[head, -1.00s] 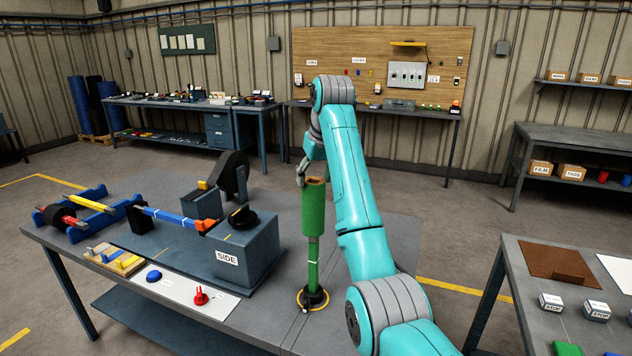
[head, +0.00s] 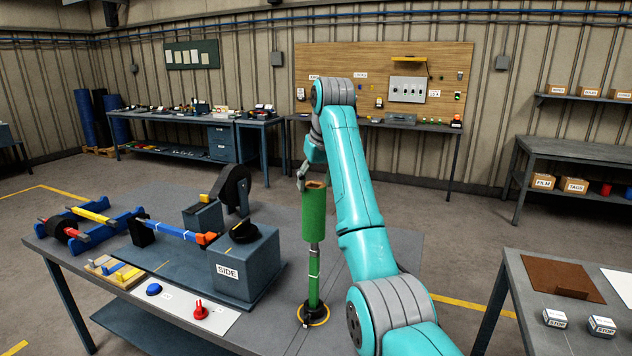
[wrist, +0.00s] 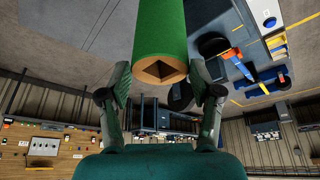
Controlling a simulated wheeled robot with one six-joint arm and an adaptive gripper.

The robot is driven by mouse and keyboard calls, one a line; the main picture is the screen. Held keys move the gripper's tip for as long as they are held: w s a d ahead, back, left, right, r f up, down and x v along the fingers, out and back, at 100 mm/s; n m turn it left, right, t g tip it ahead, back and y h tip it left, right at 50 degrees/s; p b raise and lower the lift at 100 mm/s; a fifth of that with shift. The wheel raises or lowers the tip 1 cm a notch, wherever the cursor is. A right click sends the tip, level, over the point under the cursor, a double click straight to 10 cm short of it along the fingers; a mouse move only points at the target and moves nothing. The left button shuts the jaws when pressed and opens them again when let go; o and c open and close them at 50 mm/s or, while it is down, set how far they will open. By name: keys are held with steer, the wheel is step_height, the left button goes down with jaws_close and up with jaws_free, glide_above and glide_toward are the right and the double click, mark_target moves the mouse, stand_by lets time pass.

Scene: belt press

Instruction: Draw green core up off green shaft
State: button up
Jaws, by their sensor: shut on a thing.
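The green core (head: 315,214) is a thick upright tube high on the green shaft (head: 313,290). Below the core, a grey length and then a green length of the shaft show, with a white band between. The shaft stands upright in a black base with a yellow ring (head: 313,315). My gripper (head: 312,183) is shut on the core's top end from above. In the wrist view, my fingers flank the core (wrist: 160,28), whose end has a dark diamond-shaped opening. How much shaft is inside the core is hidden.
My arm stands close right of the core. To the left on the same table are a grey block marked SIDE (head: 246,262), a blue shaft (head: 172,228) and a white sheet with a red piece (head: 200,310).

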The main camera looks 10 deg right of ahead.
steer(key=shift+r, duration=0.2)
steer(key=shift+r, duration=1.95)
